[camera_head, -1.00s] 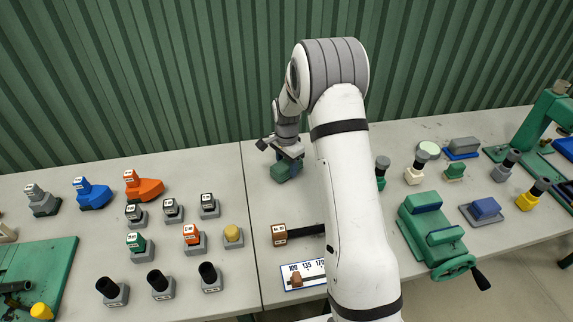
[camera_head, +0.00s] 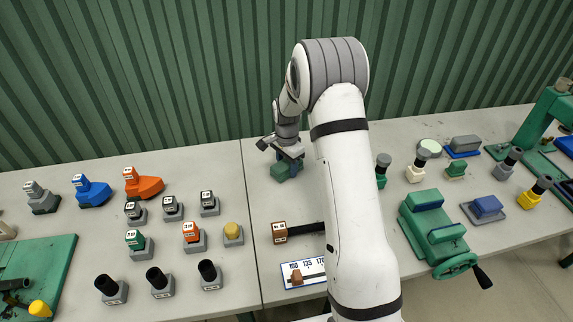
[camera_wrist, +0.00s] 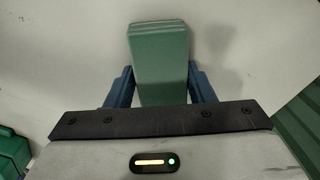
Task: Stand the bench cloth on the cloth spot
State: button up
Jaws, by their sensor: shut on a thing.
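My gripper (camera_head: 287,159) points down over the back of the bench, left of my arm's upper link. Its blue fingers are shut on a green block with rounded edges (camera_wrist: 160,60); this block seems to be the bench cloth, though no label shows on it. The block also shows below the fingers in the head view (camera_head: 283,173). It is at or just above the bench top; I cannot tell whether it touches. A soft shadow lies beside it in the wrist view. I cannot make out a marked cloth spot; my gripper and arm hide part of the bench.
Several labelled blocks, including an orange one (camera_head: 143,184) and a blue one (camera_head: 92,191), stand to the left. A green vise (camera_head: 433,228), a blue block on a grey plate (camera_head: 487,207) and several knobbed pieces stand to the right. A numbered plate (camera_head: 303,272) lies in front.

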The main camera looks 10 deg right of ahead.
jog(key=o, duration=1)
jog(key=shift+c, duration=0.2)
jog(key=shift+r, duration=0.1)
jog(key=shift+r+p, duration=2)
jog(key=shift+r, duration=1.9)
notch_tip(320, 180, up, 8)
jog(key=b, duration=0.1)
jog(key=shift+b, duration=0.4)
jog(key=shift+f, duration=0.1)
